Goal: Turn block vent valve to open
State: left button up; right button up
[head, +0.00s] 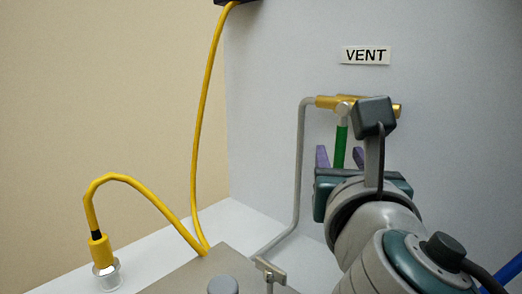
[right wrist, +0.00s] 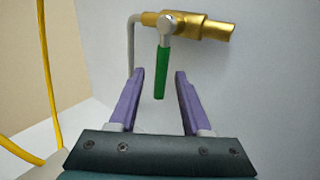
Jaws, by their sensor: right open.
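The block vent valve is a brass body (right wrist: 205,27) on a grey pipe, with a green lever handle (right wrist: 160,72) hanging straight down from a silver hub. In the head view the brass body (head: 328,102) sits below the VENT label, and the green handle (head: 341,146) is partly hidden behind my right wrist. My right gripper (head: 340,155) is in front of the valve with its purple fingers apart. In the right wrist view the handle's lower end appears between the open fingertips (right wrist: 158,75), with gaps on both sides and no visible contact. My left gripper is not in view.
A VENT label (head: 365,55) is on the grey wall. The grey pipe (head: 299,165) runs down left of the valve. A yellow cable (head: 203,120) loops to a connector (head: 103,262) at the lower left. A metal box (head: 200,277) stands at the bottom.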

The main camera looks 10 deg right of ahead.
jog(key=shift+x, duration=1.15)
grip_shut()
dwell(0.6)
